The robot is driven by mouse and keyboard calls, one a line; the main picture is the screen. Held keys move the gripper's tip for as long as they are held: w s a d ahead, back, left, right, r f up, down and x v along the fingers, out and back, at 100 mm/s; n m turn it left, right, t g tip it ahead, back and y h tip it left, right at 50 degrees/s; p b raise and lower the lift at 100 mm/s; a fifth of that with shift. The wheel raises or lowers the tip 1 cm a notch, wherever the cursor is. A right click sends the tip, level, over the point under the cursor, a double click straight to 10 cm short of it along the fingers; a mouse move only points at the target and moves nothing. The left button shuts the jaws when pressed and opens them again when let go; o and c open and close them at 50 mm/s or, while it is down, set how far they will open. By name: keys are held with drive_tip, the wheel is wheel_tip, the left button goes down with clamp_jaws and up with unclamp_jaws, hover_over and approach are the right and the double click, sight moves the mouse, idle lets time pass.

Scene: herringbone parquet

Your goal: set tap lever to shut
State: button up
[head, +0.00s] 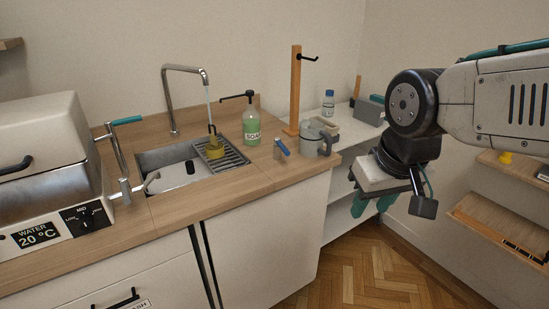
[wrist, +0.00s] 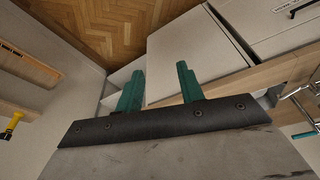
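A tall metal tap (head: 172,99) stands behind the sink (head: 148,160), and water runs from its spout. A metal lever with a teal grip (head: 127,120) rises at the sink's left, its arm nearly upright; I take it for the tap lever. Its metal and teal parts also show at the right edge of the wrist view (wrist: 305,134). My gripper (head: 372,202) hangs far to the right, beyond the counter's end and well apart from the lever. In the wrist view its teal fingers (wrist: 160,88) are spread, with nothing between them.
A cooker-like appliance (head: 45,140) sits left of the lever. A soap bottle (head: 251,127), a small blue-handled object (head: 281,147), a grey jug (head: 313,140) and a wooden post (head: 295,90) stand right of the sink. Parquet floor (head: 355,280) is clear.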

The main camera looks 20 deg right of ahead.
drive_tip(key=w+f+t, duration=0.3)
drive_tip(key=w, duration=0.7)
drive_tip(key=w+f+t, duration=0.2)
drive_tip(key=w+t, duration=0.1)
drive_tip(key=w, duration=0.7)
drive_tip(key=m+t+y, duration=0.1)
drive_tip(key=t, duration=0.8)
approach(288, 155)
drive_tip(key=w, duration=1.2)
drive_tip(key=shift+w+a+f, duration=0.1)
drive_tip(key=shift+a, duration=0.1)
clamp_jaws()
drive_tip(key=shift+y, duration=0.4)
